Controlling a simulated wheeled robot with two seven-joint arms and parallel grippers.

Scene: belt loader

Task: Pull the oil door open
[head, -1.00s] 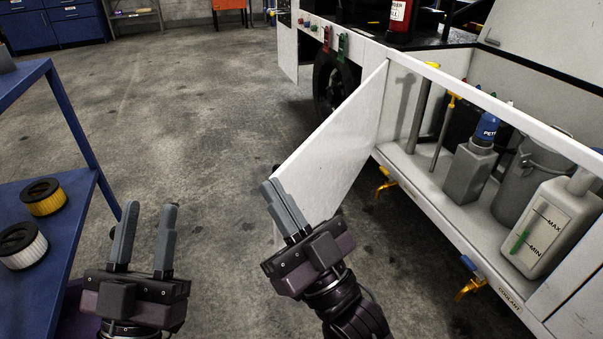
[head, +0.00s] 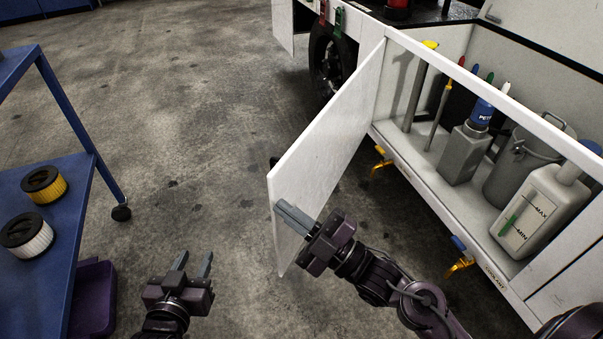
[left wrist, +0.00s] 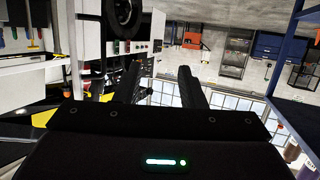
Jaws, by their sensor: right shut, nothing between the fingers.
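The oil door (head: 328,137) is a white panel that stands swung out from the side of the white vehicle, its hinge edge at the open compartment. My right gripper (head: 294,217) is shut and empty, with its fingers at the inner face of the door near the lower free edge. Whether they touch the panel I cannot tell. My left gripper (head: 194,264) is open and empty above the floor, left of the door and apart from it. Its two fingers also show in the left wrist view (left wrist: 162,85).
The compartment holds a grey PETR-labelled canister (head: 468,150), a lidded metal can (head: 522,165) and a coolant tank (head: 540,212). A blue cart (head: 72,185) with two filters stands at left. The floor between is clear.

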